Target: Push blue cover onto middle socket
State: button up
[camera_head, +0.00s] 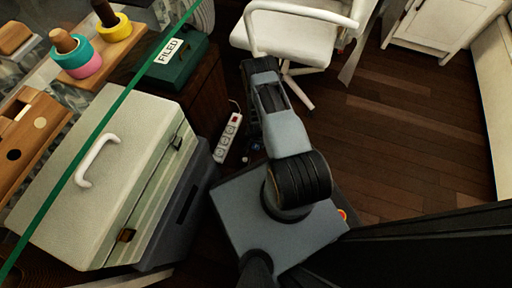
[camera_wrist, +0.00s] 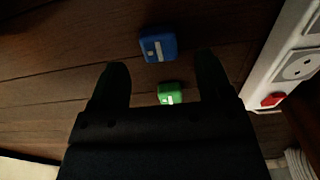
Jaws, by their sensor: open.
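The blue cover (camera_wrist: 158,46) is a small rounded block with a white mark, lying on the wooden floor just beyond the fingertips in the wrist view. A small green cover (camera_wrist: 170,92) lies between the fingers, close to the palm; I cannot tell whether it touches anything. My gripper (camera_wrist: 162,64) is open, pointing down, with nothing clamped. The white power strip (camera_head: 229,136) lies on the floor left of my arm in the head view, its several sockets in a row. The middle socket (camera_head: 226,142) appears bare. One socket (camera_wrist: 299,65) shows at the wrist view's right edge.
The strip's red switch (camera_wrist: 271,100) is right of the gripper. In the head view, a pale case (camera_head: 110,170) and a dark green box (camera_head: 178,60) stand left of the strip. A white chair (camera_head: 292,35) stands behind my arm. Open floor (camera_head: 390,130) lies right.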

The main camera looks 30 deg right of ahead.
aim_at(256, 146)
jog(key=shift+f+b, duration=0.55)
jog(key=shift+f, duration=1.4)
jog(key=shift+c, duration=0.3)
jog(key=c, duration=0.9)
